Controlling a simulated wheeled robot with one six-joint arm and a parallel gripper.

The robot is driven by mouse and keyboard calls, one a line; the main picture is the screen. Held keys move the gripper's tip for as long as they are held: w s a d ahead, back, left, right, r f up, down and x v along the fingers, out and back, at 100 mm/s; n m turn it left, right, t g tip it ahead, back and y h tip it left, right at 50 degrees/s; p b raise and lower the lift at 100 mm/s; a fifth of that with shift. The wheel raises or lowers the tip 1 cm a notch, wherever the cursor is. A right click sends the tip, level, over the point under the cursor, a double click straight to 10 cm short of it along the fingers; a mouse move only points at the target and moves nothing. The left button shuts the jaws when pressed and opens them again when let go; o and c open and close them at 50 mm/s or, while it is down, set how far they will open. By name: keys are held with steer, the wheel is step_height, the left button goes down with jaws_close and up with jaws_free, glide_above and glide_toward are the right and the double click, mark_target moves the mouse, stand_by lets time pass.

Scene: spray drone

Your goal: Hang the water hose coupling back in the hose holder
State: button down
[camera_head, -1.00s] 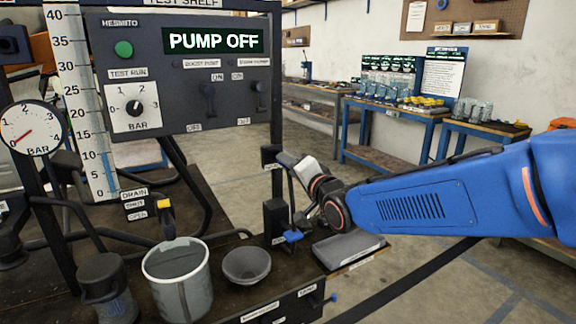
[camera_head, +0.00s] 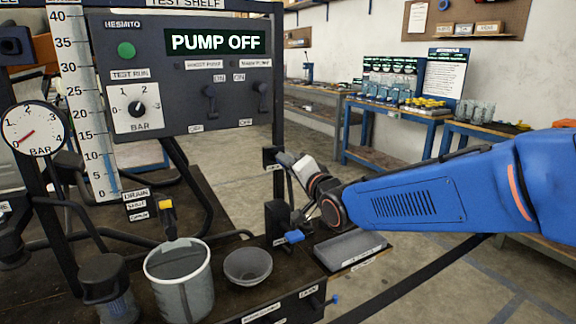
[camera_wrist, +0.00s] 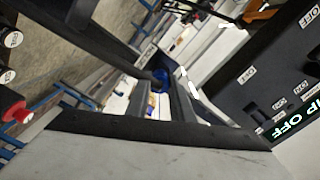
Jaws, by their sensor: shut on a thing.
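My gripper (camera_head: 287,160) is at the right side of the test shelf, close to the black bracket (camera_head: 270,156) on the shelf's right post. A thin dark hose seems to hang below it. In the wrist view, a small blue and black piece (camera_wrist: 160,80), probably the water hose coupling, shows between my gripper's fingers, which are shut on it. Most of the coupling is hidden. The bracket may be the hose holder; its label is too small to read. I cannot tell whether coupling and bracket touch.
Below my gripper stand a black block (camera_head: 278,220) with a blue part (camera_head: 293,237) and a grey tray (camera_head: 347,250). A grey bucket (camera_head: 180,290) and a bowl (camera_head: 247,264) are to the left. The control panel (camera_head: 190,95) reads PUMP OFF.

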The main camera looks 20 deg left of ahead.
steer(key=shift+w+a, duration=0.45)
steer(key=shift+a, duration=0.05)
steer(key=c, duration=1.5)
jaws_free()
steer(key=v, duration=1.7)
steer(key=shift+s+d, duration=0.1)
steer(key=shift+s, duration=0.1)
